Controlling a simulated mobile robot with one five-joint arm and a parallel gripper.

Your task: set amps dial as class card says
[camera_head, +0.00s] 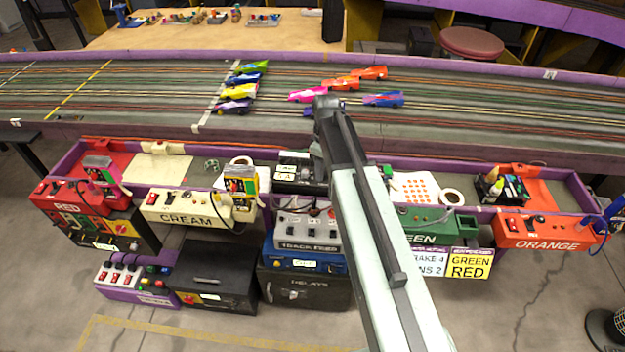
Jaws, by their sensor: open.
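My arm reaches up the middle of the view. Its dark end, with my gripper (318,158), is over the near edge of the track. The gripper is open with nothing seen in it; its fingertips are hard to make out. A black unit (297,172) with a small white label is just left of it; the label is too small to read surely. A white and yellow card (467,264) at the right reads "RAKE 4", "NS 2", "GREEN" and "RED"; my arm hides its left part. I cannot make out an amps dial or tell which card is the class card.
Slot cars (384,99) stand on the track (150,98). Along the purple shelf are red, cream (185,205), green and orange (545,230) control boxes. The grey track feed box (308,232) has switches. A black relays box (305,291) stands on the floor.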

